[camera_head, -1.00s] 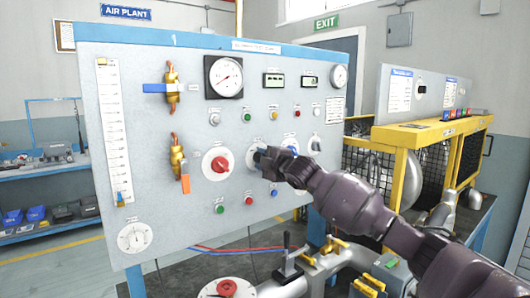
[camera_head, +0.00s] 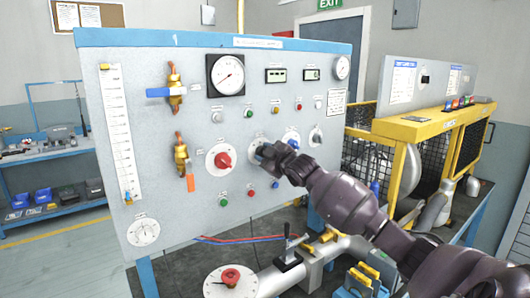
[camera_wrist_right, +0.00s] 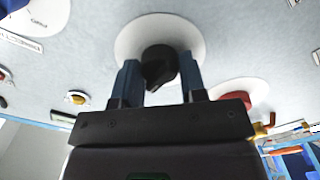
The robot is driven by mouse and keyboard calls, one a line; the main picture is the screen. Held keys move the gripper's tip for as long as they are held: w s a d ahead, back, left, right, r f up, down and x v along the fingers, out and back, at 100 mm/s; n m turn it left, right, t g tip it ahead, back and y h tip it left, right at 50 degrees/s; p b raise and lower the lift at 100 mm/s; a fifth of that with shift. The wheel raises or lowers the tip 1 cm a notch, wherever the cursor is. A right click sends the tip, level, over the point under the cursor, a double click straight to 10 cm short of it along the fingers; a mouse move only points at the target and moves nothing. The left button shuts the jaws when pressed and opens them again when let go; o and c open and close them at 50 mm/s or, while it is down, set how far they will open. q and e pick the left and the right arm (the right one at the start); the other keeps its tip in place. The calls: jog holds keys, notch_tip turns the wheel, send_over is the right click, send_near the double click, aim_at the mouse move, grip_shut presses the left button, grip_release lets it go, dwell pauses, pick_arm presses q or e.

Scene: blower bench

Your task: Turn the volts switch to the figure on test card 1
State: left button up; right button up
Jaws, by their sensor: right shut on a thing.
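My right gripper (camera_head: 268,153) reaches the grey panel's middle. In the right wrist view its two blue fingers (camera_wrist_right: 160,82) are shut on a black knob (camera_wrist_right: 160,62). The knob sits on a white round dial (camera_wrist_right: 130,37), whose figures I cannot read; this dial also shows, partly covered, in the head view (camera_head: 255,142). I cannot read a label naming it the volts switch. Cards with blue headings (camera_head: 403,82) (camera_head: 454,80) stand on the panel at the right; their figures are too small to read. My left gripper is not in view.
A red knob on a white dial (camera_head: 222,160) is left of my gripper, and a blue knob (camera_head: 291,138) is close on its right. Small buttons, gauges and brass valves (camera_head: 182,150) cover the panel (camera_head: 150,190). Pipes (camera_head: 300,270) lie below on the bench.

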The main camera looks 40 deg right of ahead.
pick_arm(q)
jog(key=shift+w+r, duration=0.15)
pick_arm(e)
jog(key=shift+f, duration=0.1)
jog(key=o, duration=0.9)
jog(key=shift+s, duration=0.1)
pick_arm(q)
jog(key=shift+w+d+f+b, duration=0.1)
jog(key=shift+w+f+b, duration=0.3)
jog(key=shift+b, duration=0.65)
pick_arm(e)
jog(key=shift+s+a, duration=0.2)
jog(key=shift+s, duration=1.55)
jog(key=shift+s+a, duration=0.2)
jog(key=shift+s, duration=1.6)
jog(key=shift+s+a, duration=0.2)
jog(key=shift+s, duration=1.55)
